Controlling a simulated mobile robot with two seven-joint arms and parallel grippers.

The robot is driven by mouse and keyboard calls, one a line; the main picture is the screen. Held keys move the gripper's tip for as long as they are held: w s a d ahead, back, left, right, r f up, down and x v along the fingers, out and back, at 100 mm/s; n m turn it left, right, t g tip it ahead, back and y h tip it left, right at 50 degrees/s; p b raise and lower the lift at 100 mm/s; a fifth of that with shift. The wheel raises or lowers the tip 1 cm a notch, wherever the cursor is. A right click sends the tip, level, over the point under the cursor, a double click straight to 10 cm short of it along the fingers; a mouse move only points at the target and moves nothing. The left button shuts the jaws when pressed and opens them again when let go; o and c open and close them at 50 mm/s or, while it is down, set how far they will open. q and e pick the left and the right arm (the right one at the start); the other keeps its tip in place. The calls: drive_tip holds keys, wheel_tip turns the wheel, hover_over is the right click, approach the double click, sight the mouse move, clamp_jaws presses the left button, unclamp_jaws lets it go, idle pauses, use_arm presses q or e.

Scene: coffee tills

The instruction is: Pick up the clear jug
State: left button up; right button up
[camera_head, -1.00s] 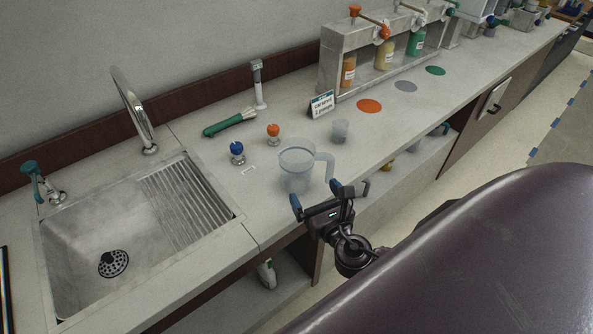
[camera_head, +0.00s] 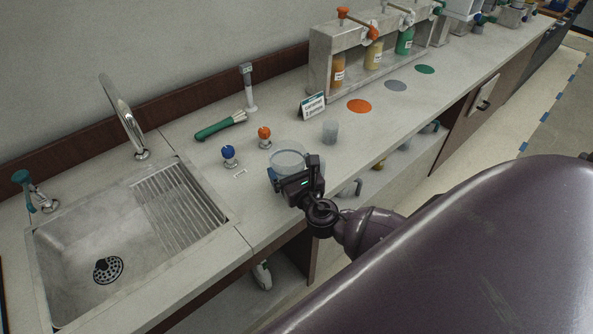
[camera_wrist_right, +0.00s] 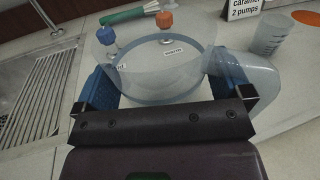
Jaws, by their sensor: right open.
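The clear jug (camera_head: 288,158) stands on the counter near its front edge, partly hidden behind my right gripper (camera_head: 292,171) in the head view. In the right wrist view the jug (camera_wrist_right: 165,75) fills the space between the two blue-padded fingers of my right gripper (camera_wrist_right: 172,92), which is open. One finger is at each side of the jug; I cannot tell whether they touch it. The jug's handle (camera_wrist_right: 243,78) points to the right, past the right finger. My left gripper is not in view.
A small clear cup (camera_head: 330,132) stands right of the jug. A sink (camera_head: 60,235) is at left, a sign (camera_head: 313,105) and bottle dispenser (camera_head: 322,62) beyond.

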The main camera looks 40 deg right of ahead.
drive_tip(key=shift+w+d, duration=0.1)
drive_tip(key=shift+w, duration=0.35)
drive_tip(key=c, duration=0.7)
